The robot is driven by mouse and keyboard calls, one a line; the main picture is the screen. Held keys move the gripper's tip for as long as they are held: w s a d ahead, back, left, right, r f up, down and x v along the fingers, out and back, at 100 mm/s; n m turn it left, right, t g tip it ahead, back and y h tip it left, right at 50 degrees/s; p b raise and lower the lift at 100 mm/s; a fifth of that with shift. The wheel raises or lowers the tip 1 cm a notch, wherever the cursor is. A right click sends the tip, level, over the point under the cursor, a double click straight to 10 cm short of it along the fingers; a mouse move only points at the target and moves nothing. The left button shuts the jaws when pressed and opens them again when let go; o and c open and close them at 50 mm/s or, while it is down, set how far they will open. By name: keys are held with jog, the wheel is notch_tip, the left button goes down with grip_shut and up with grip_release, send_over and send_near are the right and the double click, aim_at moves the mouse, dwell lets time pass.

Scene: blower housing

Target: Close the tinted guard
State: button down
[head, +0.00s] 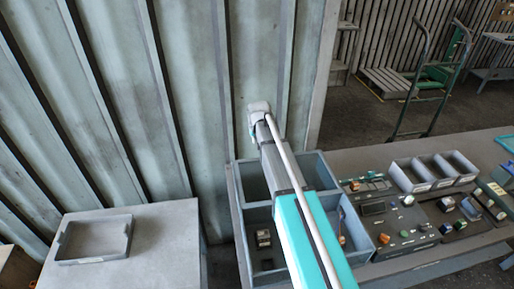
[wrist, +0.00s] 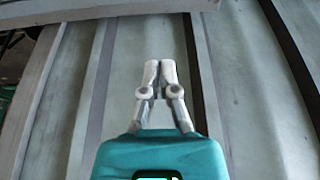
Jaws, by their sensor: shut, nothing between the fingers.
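I cannot make out the tinted guard for certain in either view. A dark control panel (head: 392,246) with small knobs and buttons lies on the bench, right of my arm, and a dark rectangular piece (head: 373,208) sits on its upper part. I cannot tell whether that piece is a guard. My gripper (wrist: 160,66) is shut and empty in the wrist view, its two pale fingertips together in front of the corrugated wall. In the head view my arm reaches up over the grey bin, well away from the panel, and the fingertips are not clear.
A grey compartment bin (head: 239,189) with small parts stands under my arm. A divided grey tray (head: 432,187) stands behind the panel. A grey cabinet (head: 150,255) bears a shallow tray (head: 95,258) at left. The corrugated wall (head: 185,80) rises close behind. A hand truck (head: 413,95) stands farther back.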

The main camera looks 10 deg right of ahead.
jog(key=shift+b+x, duration=4.8)
jog(key=shift+x, duration=0.3)
jog(key=s, duration=0.4)
jog(key=shift+r+p, duration=0.2)
jog(key=shift+p, duration=0.1)
jog(key=shift+s, duration=0.2)
